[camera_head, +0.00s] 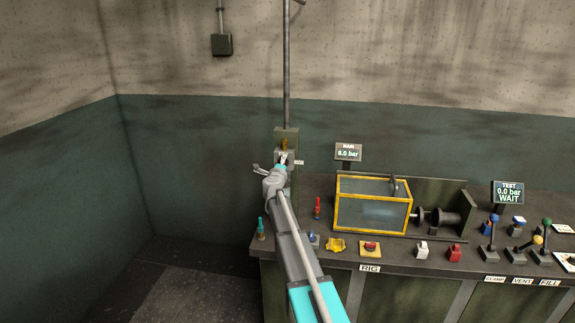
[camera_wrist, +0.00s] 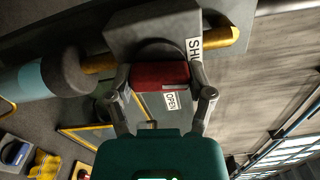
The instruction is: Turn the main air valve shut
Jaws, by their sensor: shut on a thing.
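The main air valve shows in the wrist view as a grey block (camera_wrist: 135,32) on a yellow pipe (camera_wrist: 222,38). A red handle (camera_wrist: 160,75) stands out in front of the block. My gripper (camera_wrist: 161,82) is shut on this red handle, one finger on each side. An OPEN label (camera_wrist: 172,100) and a SHUT label (camera_wrist: 194,46) sit close to the handle. In the head view my gripper (camera_head: 283,160) is at the wall panel (camera_head: 286,135) below the vertical pipe and hides most of the valve. The MAIN display (camera_head: 348,152) appears to read 6.0 bar.
The bench right of my arm holds a yellow-framed clear box (camera_head: 372,204), a red switch (camera_head: 370,248), small blocks and several levers (camera_head: 491,238). The TEST display (camera_head: 508,193) reads 0.0 bar WAIT. A small red-topped fitting (camera_head: 317,208) stands near my arm. Floor left of the bench is clear.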

